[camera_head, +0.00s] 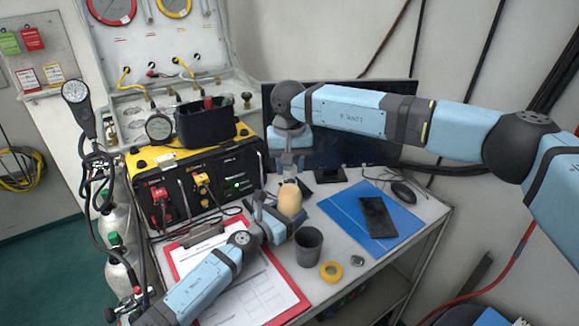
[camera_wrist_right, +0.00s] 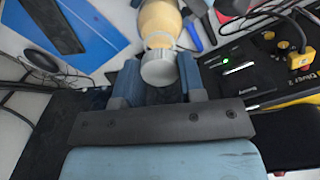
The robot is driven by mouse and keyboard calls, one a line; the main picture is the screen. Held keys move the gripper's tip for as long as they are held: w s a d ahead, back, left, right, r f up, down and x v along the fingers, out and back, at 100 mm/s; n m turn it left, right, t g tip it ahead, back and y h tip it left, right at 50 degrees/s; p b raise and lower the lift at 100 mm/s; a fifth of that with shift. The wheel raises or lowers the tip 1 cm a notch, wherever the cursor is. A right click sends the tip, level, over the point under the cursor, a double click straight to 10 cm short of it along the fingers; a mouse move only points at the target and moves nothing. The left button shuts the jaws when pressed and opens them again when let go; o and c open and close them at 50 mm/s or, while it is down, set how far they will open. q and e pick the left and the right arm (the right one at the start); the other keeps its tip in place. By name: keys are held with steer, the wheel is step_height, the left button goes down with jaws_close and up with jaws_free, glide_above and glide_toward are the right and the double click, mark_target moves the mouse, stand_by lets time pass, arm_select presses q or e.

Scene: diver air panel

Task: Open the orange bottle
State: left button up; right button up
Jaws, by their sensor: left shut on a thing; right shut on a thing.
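The orange bottle (camera_head: 290,201) stands upright over the table near its middle, pale orange with a narrower neck. My left gripper (camera_head: 281,210) comes in from the lower left and is shut on the bottle's body. My right gripper (camera_head: 289,168) points down from above and is shut on the grey-silver cap. In the right wrist view, the cap (camera_wrist_right: 158,68) sits between the fingers of my right gripper (camera_wrist_right: 160,75), in line with the bottle (camera_wrist_right: 158,20). I cannot tell whether the cap is loose on the neck. The bottle's base is partly hidden.
A dark grey cup (camera_head: 308,246) stands close to the left gripper. A yellow tape roll (camera_head: 331,271) lies in front. A red clipboard (camera_head: 285,278) lies under the left arm. The yellow-black air panel (camera_head: 212,180) stands left.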

steer(key=shift+r, duration=1.95)
arm_select(q)
steer(key=o, duration=1.8)
